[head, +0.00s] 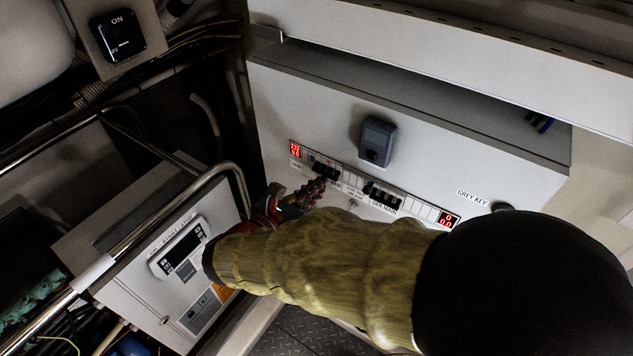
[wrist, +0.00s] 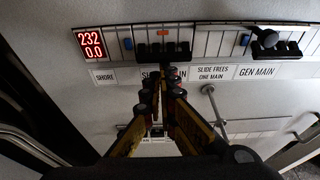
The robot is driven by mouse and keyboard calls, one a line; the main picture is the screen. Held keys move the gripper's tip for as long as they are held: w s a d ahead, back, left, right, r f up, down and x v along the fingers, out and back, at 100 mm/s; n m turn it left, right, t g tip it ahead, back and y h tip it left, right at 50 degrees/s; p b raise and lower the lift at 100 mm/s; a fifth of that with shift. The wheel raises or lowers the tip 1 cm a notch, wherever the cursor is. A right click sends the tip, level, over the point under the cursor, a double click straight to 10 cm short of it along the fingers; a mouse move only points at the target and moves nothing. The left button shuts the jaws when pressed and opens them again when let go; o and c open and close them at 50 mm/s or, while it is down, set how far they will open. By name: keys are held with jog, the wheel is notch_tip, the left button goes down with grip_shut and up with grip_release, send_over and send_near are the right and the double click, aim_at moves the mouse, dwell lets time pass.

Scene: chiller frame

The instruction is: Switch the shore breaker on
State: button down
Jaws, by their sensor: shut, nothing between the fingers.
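The white breaker panel shows a breaker row in the head view (head: 345,182). The shore breaker, a black multi-pole block (wrist: 162,52), sits above a label starting "SH", partly hidden by my fingers. In the head view it is the left black block (head: 326,171). My gripper (wrist: 172,82) is shut and empty, its tips just below that block; I cannot tell whether they touch it. In the head view my gripper (head: 316,188) is at the row's left part. The gen main breaker (wrist: 272,48) is to the right, with a dark lever sticking out.
A red display (wrist: 93,45) reads 232 and 0.0; another (head: 448,218) reads zeros. A "SLIDE FREES ONE MAIN" label and metal slide rod (wrist: 212,105) lie between the mains. A grey box (head: 376,141) juts out above. A metal rail (head: 150,225) runs left of my arm.

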jog(key=shift+r+p, duration=0.3)
jog(key=shift+p, duration=0.6)
jog(key=g+y+p, duration=0.1)
jog(key=p, duration=0.4)
jog(key=r+g+y+p, duration=0.1)
jog(key=g+p, duration=0.1)
jog(key=p, duration=0.3)
jog(key=s+r+g+y+p, duration=0.1)
jog(key=g+y+p, duration=0.1)
jog(key=p, duration=0.2)
jog(key=shift+a+r+p, duration=0.2)
jog(key=shift+a+p, duration=0.15)
jog(key=shift+p, duration=0.05)
jog(key=shift+r, duration=0.15)
jog(key=shift+r+p, duration=0.65)
jog(key=shift+p, duration=0.05)
